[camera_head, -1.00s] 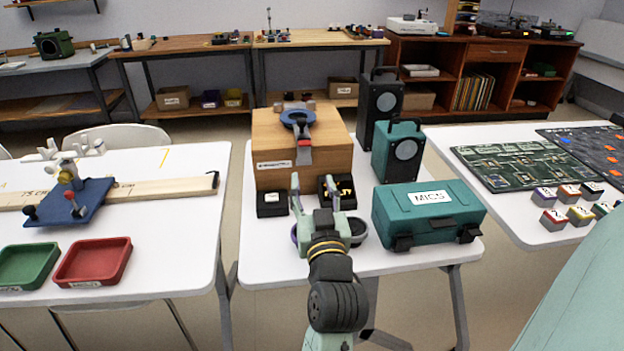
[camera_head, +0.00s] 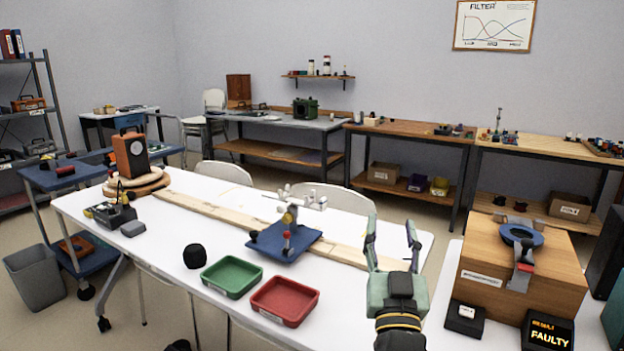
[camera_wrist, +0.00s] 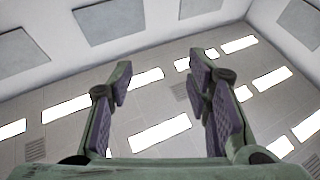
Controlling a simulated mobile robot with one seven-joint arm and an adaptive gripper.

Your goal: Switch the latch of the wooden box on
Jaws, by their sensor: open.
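The wooden box (camera_head: 470,257) stands on a white table at the right of the head view. A grey lever-like part with a red piece (camera_head: 521,272) hangs over its front; I take it for the latch, but its setting is unclear. A blue ring (camera_head: 507,239) lies on the box top above it. My gripper (camera_head: 392,232) points up, left of the box in the picture and apart from it. Its fingers are spread with nothing between them. The wrist view shows the open fingers (camera_wrist: 160,78) against the ceiling; the box is not in that view.
Left of my gripper, a white table (camera_head: 165,222) holds a green tray (camera_head: 231,277), a red tray (camera_head: 285,301) and a blue stand (camera_head: 300,246).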

